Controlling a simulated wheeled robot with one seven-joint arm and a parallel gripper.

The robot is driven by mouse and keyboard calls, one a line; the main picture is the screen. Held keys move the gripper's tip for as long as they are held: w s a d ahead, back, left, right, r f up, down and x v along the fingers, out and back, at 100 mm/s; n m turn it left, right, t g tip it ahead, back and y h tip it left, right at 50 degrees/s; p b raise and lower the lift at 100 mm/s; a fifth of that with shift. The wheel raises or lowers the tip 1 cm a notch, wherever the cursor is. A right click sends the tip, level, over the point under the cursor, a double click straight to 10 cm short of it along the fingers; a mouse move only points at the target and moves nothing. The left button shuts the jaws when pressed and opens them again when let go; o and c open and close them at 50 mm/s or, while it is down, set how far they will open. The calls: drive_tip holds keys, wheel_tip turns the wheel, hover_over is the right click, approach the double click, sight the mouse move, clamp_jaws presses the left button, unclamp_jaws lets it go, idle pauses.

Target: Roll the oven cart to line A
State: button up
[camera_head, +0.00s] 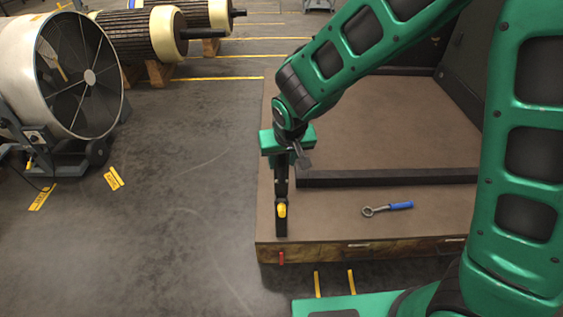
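A wide, low brown deck (385,110) with a wood-edged front fills the middle right and may be the oven cart. I cannot see wheels under it. My gripper (282,215) points down at the deck's front left corner. A black upright piece with a yellow part shows there, and I cannot tell whether it belongs to the gripper or the deck. The finger gap is not clear. Yellow lines (225,78) run across the floor at the back left; no letter A is readable.
A blue-handled wrench (388,208) lies on the deck, in front of a dark bar (385,177). A large drum fan (75,75) stands at the left. Finned rotors (135,38) rest on wooden blocks behind it.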

drive_tip(key=shift+x, duration=0.9)
clamp_jaws()
